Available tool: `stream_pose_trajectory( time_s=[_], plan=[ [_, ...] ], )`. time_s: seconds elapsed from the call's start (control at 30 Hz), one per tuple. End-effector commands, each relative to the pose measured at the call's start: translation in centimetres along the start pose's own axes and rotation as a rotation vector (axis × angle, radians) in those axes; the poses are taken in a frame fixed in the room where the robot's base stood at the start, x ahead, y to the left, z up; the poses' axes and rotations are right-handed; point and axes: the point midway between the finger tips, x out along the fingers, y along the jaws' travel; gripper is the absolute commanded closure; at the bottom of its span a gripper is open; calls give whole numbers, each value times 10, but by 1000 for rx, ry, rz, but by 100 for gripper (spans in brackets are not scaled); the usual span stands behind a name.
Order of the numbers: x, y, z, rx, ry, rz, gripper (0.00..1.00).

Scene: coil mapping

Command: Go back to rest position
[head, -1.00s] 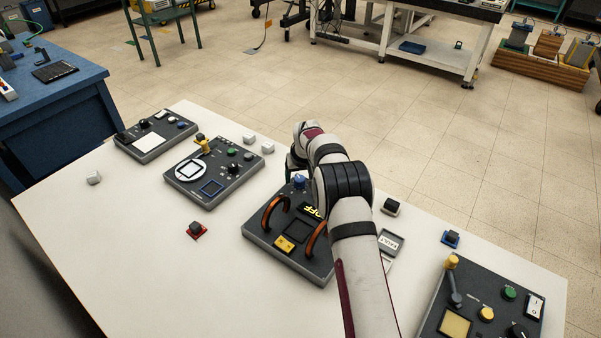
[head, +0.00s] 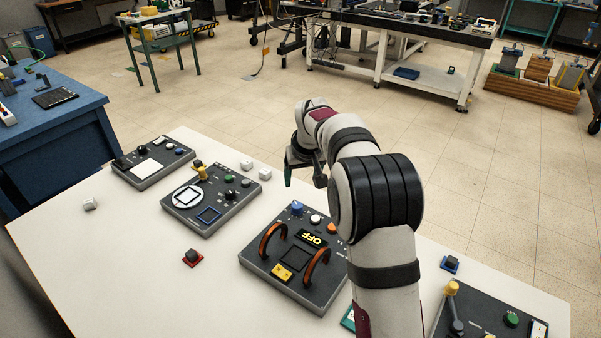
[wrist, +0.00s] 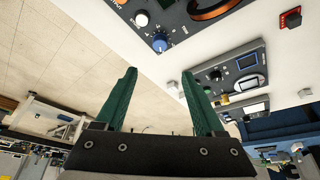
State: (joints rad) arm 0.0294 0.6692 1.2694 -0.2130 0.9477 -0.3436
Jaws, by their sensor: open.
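My gripper (head: 303,180) hangs above the far side of the white table, just beyond the panel with orange handles. In the wrist view my gripper (wrist: 164,105) has its two green fingers spread apart with nothing between them. The panel with orange handles (head: 265,262) shows an "OFF" display, a blue knob (head: 297,208) and a yellow block. The blue knob also shows in the wrist view (wrist: 160,42), beyond the fingertips and apart from them. My arm hides the panel's right edge and part of the table.
A panel with a round white dial (head: 188,197) and another with a white screen (head: 148,168) stand to the left. A panel with a yellow-topped lever (head: 480,318) is at the lower right.

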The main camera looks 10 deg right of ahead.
Motion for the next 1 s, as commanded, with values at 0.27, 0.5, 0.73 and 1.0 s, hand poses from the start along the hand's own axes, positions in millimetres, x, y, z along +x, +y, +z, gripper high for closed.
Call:
stream_pose_trajectory(
  time_s=[0.27, 0.5, 0.73, 1.0],
  plan=[
    [-45, -8, 35, 68, -47, -16, 29],
    [-166, -42, 241, 361, -277, -52, 29],
    [-187, -62, 380, 531, -421, -49, 29],
    [-187, -64, 396, 551, -440, -47, 29]
  ],
)
